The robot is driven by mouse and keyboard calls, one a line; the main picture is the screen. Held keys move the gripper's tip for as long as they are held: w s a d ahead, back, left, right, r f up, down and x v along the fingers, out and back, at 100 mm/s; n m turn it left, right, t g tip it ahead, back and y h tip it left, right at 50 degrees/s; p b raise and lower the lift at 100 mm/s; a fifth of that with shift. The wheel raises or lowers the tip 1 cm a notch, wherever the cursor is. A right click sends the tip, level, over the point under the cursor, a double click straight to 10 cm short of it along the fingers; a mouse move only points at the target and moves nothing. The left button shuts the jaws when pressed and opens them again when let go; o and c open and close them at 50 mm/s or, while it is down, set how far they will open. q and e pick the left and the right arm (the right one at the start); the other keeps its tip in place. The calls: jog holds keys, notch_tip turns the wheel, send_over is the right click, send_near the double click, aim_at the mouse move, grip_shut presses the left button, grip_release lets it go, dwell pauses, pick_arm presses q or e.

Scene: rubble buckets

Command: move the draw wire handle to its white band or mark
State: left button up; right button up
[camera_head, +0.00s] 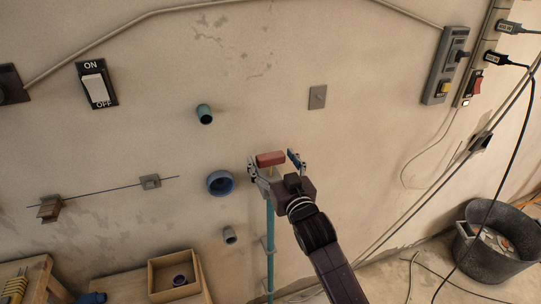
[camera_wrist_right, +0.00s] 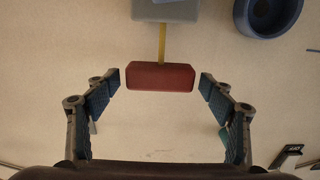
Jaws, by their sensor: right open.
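The draw wire handle is a dull red bar (camera_head: 270,159) in front of the wall, near the middle of the head view. In the right wrist view the red handle (camera_wrist_right: 161,76) hangs on a short yellow strip (camera_wrist_right: 162,43) that runs to a grey box (camera_wrist_right: 166,9). My right gripper (camera_head: 274,161) is open, with one finger on each side of the handle. In the wrist view there is a small gap at each end of the bar. The gripper partly hides the box in the head view. I cannot make out a white band. My left gripper is out of view.
A teal pipe (camera_head: 270,235) runs down below the gripper. A wooden box (camera_head: 159,278) stands lower left, a dark bucket (camera_head: 479,261) lower right.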

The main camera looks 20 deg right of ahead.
jog(key=shift+w, duration=0.6)
jog(key=c, duration=1.7)
jog(key=shift+r, duration=0.1)
